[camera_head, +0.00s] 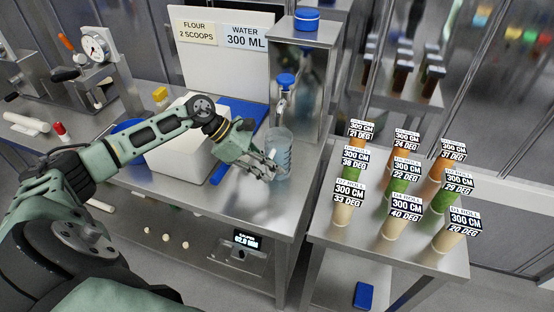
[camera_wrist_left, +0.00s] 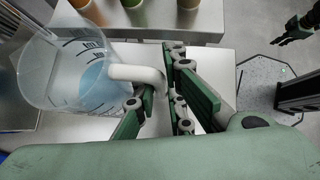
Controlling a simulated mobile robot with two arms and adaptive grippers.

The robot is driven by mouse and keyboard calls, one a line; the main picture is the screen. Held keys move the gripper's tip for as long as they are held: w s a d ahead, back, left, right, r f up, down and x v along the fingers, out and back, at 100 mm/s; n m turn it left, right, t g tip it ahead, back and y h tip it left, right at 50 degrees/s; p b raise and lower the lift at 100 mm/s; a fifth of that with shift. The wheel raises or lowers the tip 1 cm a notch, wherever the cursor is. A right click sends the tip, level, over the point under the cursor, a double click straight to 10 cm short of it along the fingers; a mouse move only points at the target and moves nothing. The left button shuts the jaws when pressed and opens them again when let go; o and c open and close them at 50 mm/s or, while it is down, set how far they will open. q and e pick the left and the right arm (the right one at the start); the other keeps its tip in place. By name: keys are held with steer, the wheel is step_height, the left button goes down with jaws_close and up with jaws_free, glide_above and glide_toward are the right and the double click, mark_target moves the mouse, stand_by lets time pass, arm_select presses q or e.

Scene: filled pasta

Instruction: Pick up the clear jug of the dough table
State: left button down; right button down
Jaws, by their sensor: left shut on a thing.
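The clear jug (camera_head: 280,158) stands upright near the right end of the steel dough table (camera_head: 235,205), below a blue-capped spout. In the left wrist view the jug (camera_wrist_left: 62,72) shows dark measuring marks, a bluish tint low inside and a pale handle (camera_wrist_left: 138,73). My left gripper (camera_head: 268,170) is at the jug's near left side, shut on the handle, which runs between its green fingers (camera_wrist_left: 160,98). Whether the jug's base touches the table is not clear. A dark gripper, seemingly my right one (camera_wrist_left: 288,34), shows small at the top right of the wrist view.
A steel water dispenser (camera_head: 313,75) with a blue spout cap (camera_head: 286,80) stands right behind the jug. A white bin (camera_head: 180,150) is to the left.

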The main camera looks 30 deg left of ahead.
arm_select(q)
steer(key=shift+w+r, duration=0.1)
steer(key=shift+r, duration=0.15)
